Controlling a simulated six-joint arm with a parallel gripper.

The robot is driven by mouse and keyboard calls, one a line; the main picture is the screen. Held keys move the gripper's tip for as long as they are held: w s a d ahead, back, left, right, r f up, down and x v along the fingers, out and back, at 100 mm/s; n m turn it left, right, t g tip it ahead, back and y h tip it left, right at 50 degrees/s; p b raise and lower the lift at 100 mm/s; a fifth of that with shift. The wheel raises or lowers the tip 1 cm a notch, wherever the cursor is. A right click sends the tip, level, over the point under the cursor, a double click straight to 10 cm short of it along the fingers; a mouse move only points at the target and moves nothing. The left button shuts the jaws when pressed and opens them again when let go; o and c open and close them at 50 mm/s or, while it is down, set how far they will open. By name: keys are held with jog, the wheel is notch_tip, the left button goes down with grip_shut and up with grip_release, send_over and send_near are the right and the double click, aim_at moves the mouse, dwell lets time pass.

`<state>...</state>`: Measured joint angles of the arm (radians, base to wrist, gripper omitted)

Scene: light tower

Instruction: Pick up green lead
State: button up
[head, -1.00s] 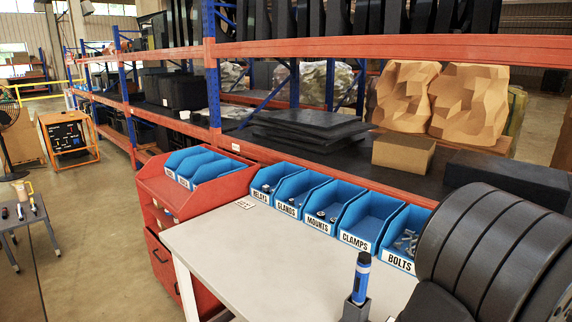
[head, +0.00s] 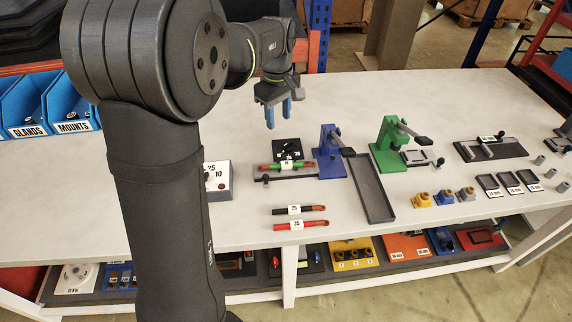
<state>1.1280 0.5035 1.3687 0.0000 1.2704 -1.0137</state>
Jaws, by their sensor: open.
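The green lead (head: 272,166) lies at the middle of the workbench, left of the blue press, with a small white label on it and reddish ends. It lies at the front edge of a small black pad (head: 288,147), by a grey strip. My gripper (head: 279,115) has blue fingers and is above and behind the lead, pointing down, apart from it. Its fingers are spread with nothing between them. A black lead (head: 312,208) and a red lead (head: 288,226), each with a white label, lie nearer the bench's front edge.
The blue press (head: 329,158) and a long grey tray (head: 370,190) stand just right of the leads. A green press (head: 388,152) is further right. The bench's back middle is clear.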

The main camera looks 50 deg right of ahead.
jog(key=w+a+n, duration=0.2)
jog(key=n, duration=0.8)
send_over(270, 166)
jog(key=f, duration=1.1)
jog(key=shift+a+f, duration=0.1)
jog(key=shift+a, duration=0.2)
jog(key=shift+d+f, duration=0.15)
jog(key=shift+f, duration=1.45)
jog(key=shift+d+f, duration=0.1)
jog(key=shift+f, duration=1.45)
grip_shut()
